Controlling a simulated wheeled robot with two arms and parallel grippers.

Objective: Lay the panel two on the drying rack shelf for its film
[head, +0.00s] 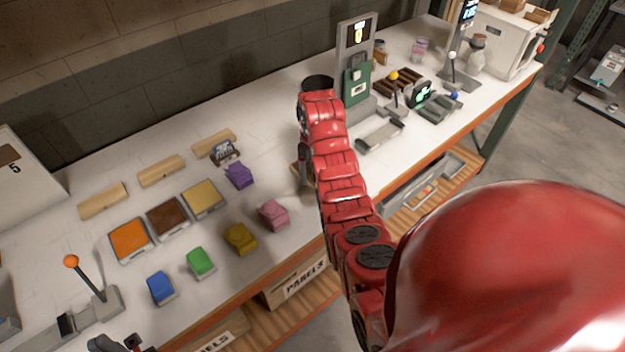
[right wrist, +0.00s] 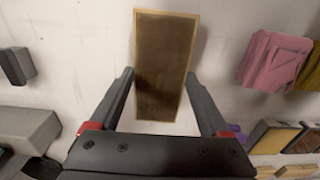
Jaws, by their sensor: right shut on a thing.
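A brown panel (right wrist: 163,70) with a thin tan border shows in the right wrist view. It lies between the two fingers of my right gripper (right wrist: 165,90), which is shut on it above the pale table top. In the head view my red right arm reaches over the table and mostly hides this gripper and panel. My left gripper (head: 113,343) is at the bottom left edge of the head view, cut off, so its jaws cannot be read. I cannot pick out the drying rack shelf for certain.
The white table (head: 70,230) holds orange (head: 130,239), brown (head: 168,217) and yellow (head: 203,197) trays, several coloured blocks and wooden bars. An orange-knobbed lever (head: 71,262) stands front left. A grey and green station (head: 357,75) stands beyond my arm. Boxes marked PANELS (head: 297,285) sit below.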

